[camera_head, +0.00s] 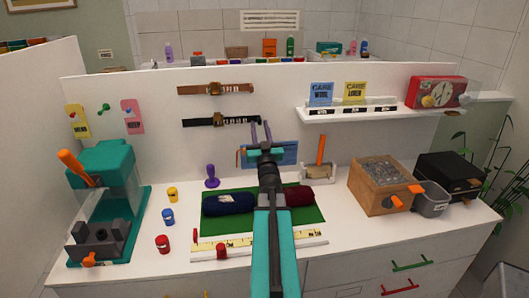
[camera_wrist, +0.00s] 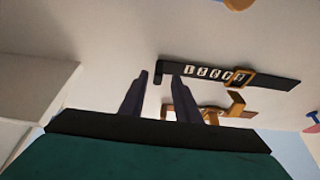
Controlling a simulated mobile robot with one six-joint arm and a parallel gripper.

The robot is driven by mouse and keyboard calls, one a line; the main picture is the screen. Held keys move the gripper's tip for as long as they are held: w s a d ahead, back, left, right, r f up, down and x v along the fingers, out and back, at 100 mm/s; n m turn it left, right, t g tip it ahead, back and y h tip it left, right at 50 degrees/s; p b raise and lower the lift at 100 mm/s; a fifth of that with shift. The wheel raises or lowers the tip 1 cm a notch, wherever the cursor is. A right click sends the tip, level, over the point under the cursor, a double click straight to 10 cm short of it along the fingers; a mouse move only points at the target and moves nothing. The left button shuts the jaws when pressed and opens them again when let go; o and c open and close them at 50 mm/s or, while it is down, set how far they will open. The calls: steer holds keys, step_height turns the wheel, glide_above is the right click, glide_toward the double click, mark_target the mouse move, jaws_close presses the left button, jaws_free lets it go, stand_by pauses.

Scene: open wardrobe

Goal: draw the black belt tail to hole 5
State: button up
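The black belt (camera_head: 205,122) is mounted level on the white upright panel, below a brown belt. In the wrist view the black belt (camera_wrist: 275,82) has a row of white number tags and a brass-coloured buckle (camera_wrist: 238,77). Its tail end (camera_wrist: 159,73) is on the left there and looks bent. My gripper (camera_head: 260,123) is open at the belt's right end. In the wrist view the fingertips of my gripper (camera_wrist: 160,76) stand apart, with the tail end between them in the picture. I cannot tell whether they touch it.
The brown belt (camera_head: 215,89) hangs above. A white shelf (camera_head: 380,113) with cards and a red dial box (camera_head: 436,92) is to the right. A blue panel (camera_head: 284,153) lies behind my arm. Below are a purple stamp (camera_head: 211,176) and a green mat (camera_head: 235,224) with rolls.

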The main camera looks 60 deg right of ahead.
mark_target(259, 123)
steer(key=b+v, duration=0.1)
steer(key=v, duration=0.2)
steer(key=shift+s+a+f, duration=0.1)
steer(key=shift+s, duration=0.05)
steer(key=p+v, duration=0.3)
steer(key=p, duration=0.2)
steer(key=p, duration=0.3)
steer(key=shift+s+a+p, duration=0.2)
steer(key=shift+s+p, duration=0.05)
steer(key=shift+p, duration=0.15)
steer(key=p+v, duration=0.1)
steer(key=p, duration=0.4)
steer(key=shift+s+a+f+p, duration=0.1)
steer(key=shift+s+a+p, duration=0.15)
steer(key=shift+p, duration=0.15)
steer(key=shift+p+v, duration=0.8)
steer(key=shift+v, duration=0.7)
steer(key=shift+f, duration=0.15)
